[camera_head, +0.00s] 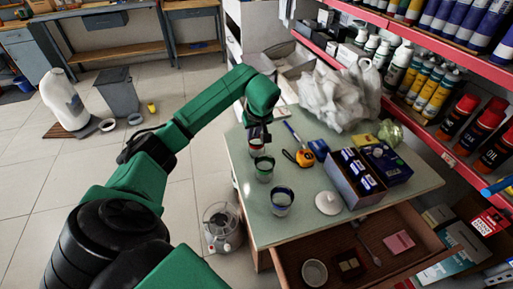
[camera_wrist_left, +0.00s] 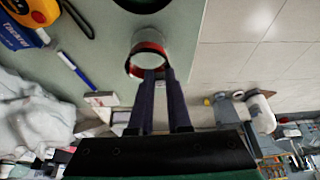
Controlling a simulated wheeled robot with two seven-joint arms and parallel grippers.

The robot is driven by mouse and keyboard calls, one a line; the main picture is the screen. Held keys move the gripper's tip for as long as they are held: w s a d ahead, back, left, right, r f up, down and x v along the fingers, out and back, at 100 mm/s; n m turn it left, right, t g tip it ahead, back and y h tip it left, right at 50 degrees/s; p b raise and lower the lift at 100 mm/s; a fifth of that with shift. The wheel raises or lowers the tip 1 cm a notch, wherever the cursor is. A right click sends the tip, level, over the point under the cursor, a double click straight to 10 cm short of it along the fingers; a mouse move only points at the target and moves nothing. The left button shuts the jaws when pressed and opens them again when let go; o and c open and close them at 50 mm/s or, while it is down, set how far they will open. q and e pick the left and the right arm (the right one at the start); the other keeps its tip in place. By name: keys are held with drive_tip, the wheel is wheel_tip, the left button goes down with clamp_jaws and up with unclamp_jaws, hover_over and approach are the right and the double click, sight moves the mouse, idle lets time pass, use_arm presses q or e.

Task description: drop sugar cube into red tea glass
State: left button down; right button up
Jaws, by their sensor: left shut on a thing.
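My left gripper (camera_head: 257,130) reaches down over the far left part of the table, right by the red tea glass (camera_head: 256,147). In the left wrist view the glass has a red rim (camera_wrist_left: 149,47) and stands just beyond the fingertips (camera_wrist_left: 160,74). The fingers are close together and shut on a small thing. A small pale patch between them fits a sugar cube (camera_wrist_left: 161,85), mostly hidden by the fingers. I cannot tell whether the fingertips touch the rim. My right gripper is not in view.
A green-rimmed glass (camera_head: 264,170) and a blue-rimmed glass (camera_head: 281,202) stand nearer on the table (camera_head: 245,187). An orange tape measure (camera_head: 304,157), a box (camera_head: 355,178) and a white lid (camera_head: 328,203) lie to the right. An open drawer (camera_head: 283,262) holds a bowl (camera_head: 314,273).

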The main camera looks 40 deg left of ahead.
use_arm(q)
drive_tip(key=shift+a+f, duration=0.1)
drive_tip(key=shift+f, duration=0.25)
drive_tip(key=c, duration=1.3)
unclamp_jaws()
drive_tip(key=shift+r, duration=0.1)
drive_tip(key=o, duration=0.5)
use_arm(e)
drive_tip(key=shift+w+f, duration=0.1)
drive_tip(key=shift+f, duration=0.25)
